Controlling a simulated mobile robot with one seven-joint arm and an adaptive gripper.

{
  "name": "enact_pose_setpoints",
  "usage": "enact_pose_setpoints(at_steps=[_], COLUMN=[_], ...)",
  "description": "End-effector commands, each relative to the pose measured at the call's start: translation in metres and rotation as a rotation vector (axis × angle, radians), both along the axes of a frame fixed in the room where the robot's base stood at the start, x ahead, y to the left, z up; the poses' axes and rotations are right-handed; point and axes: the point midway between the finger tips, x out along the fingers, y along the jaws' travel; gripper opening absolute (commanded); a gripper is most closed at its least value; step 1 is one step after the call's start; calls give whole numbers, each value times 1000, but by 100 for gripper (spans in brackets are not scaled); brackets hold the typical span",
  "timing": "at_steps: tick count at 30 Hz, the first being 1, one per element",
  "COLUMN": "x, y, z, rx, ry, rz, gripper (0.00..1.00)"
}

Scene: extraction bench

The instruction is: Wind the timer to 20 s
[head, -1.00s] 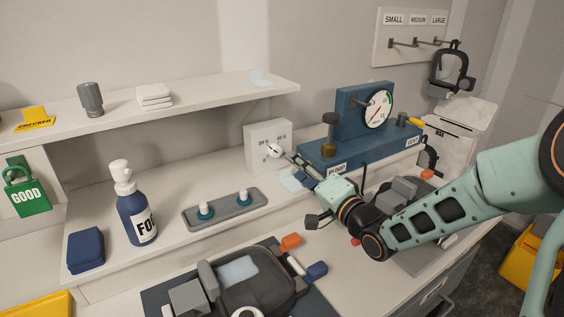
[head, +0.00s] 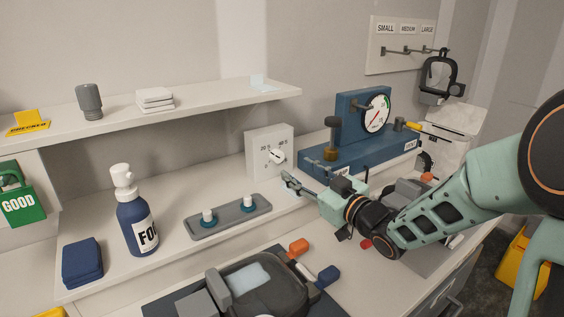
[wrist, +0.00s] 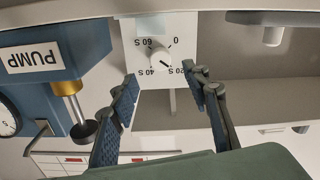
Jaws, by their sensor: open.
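The timer (head: 259,165) is a white box standing on the bench ledge, with a round white knob (head: 277,156) on its face. In the wrist view the timer (wrist: 130,45) appears upside down, with marks 0, 20 S, 40 S and 60 S around the knob (wrist: 161,57). The knob's dark pointer line appears to point towards the 20 S mark. My gripper (head: 289,183) is open and empty, in front of and below the knob, apart from it. In the wrist view its fingers (wrist: 160,80) stand apart on either side below the dial.
The blue pump unit (head: 352,152) with a gauge stands close right of the timer. A grey tray with two white-topped pegs (head: 228,219) lies left of my gripper. A blue bottle (head: 137,222) stands farther left. A shelf (head: 200,107) runs above.

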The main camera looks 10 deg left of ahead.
Motion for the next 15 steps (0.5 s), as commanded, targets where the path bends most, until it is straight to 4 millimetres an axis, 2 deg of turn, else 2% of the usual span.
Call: enact_pose_setpoints(at_steps=[3,9,15], x=[16,39,50], y=[19,45,57], z=[-1,0,0], rx=[2,2,2], ry=[2,3,2], rz=[2,2,1], gripper=[43,43,43])
